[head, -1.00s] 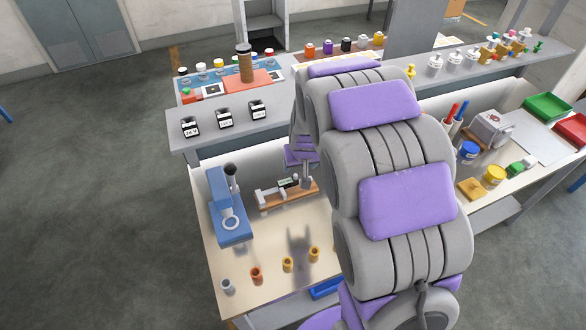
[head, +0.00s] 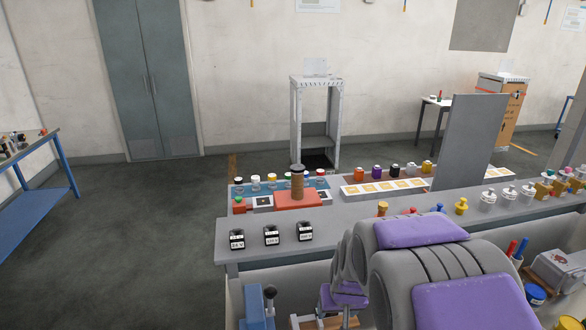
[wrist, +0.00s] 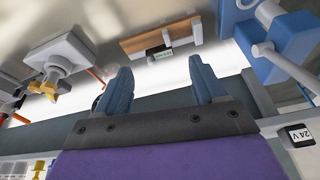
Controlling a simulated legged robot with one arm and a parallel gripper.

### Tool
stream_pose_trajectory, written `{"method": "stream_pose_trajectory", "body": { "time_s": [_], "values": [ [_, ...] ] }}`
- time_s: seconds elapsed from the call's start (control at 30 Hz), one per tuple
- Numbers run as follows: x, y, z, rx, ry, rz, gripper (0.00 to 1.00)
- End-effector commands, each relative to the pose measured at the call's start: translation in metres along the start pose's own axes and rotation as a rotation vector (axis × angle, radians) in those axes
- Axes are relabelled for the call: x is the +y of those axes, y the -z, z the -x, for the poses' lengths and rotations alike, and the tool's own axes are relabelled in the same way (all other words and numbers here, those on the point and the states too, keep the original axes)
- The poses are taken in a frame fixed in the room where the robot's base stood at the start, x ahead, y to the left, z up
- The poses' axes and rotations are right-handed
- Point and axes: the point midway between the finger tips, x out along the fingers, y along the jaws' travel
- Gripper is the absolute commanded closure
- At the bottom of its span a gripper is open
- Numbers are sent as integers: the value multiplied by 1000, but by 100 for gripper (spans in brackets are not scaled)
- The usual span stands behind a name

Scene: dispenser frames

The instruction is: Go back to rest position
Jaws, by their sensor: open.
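My gripper (wrist: 158,88) shows in the wrist view with its two blue fingers spread wide apart. Nothing is between them. The head view shows only my grey and purple arm links at the lower right; the fingertips are not clearly visible there. In the wrist view, the workbench beyond the fingers holds a wooden block fixture (wrist: 160,38) and a blue press (wrist: 285,42), both apart from the fingers.
A grey shelf (head: 340,222) crosses ahead, with several black labelled boxes (head: 271,236), a brown cylinder on a red base (head: 298,200) and small coloured jars (head: 377,172). White pots (head: 488,200) stand at right. Open floor (head: 110,240) lies to the left.

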Motion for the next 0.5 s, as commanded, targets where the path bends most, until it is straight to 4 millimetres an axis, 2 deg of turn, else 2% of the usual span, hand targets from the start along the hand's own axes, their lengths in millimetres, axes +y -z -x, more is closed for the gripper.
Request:
{"method": "stream_pose_trajectory", "body": {
  "time_s": [0.1, 0.27, 0.5],
  "values": [
    [-4, -29, 29, -53, 11, -1, 31],
    [-6, -71, 62, -134, 20, 0, 31],
    [-7, -141, 109, -254, 19, 0, 31]
  ]
}}
